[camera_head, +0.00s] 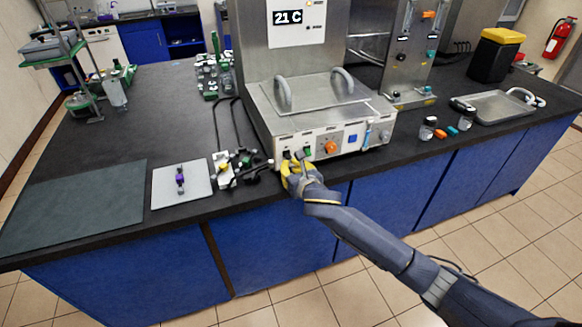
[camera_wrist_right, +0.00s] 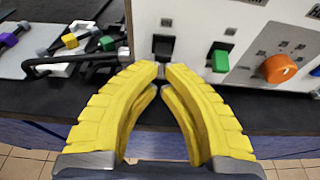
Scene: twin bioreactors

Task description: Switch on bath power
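The bath (camera_head: 322,105) is a grey metal box with a lidded top and two handles, standing at the front of the black bench. Its front panel (camera_wrist_right: 190,17) carries a black switch (camera_wrist_right: 163,46), a green switch (camera_wrist_right: 219,60) and an orange knob (camera_wrist_right: 279,69). The green switch (camera_head: 307,152) and orange knob (camera_head: 330,147) also show in the head view. My right gripper (camera_wrist_right: 162,70) has yellow fingers with their tips together, holding nothing. The tips are just below the black switch, close to the panel; whether they touch it is unclear. My left gripper is not in view.
Left of my right gripper lies a cluster of small clamps (camera_head: 236,168) with black rods. A pale plate (camera_head: 182,184) and dark mat (camera_head: 75,205) lie farther left. A display (camera_head: 288,17) above the bath reads 21 C. A metal tray (camera_head: 502,107) stands at right.

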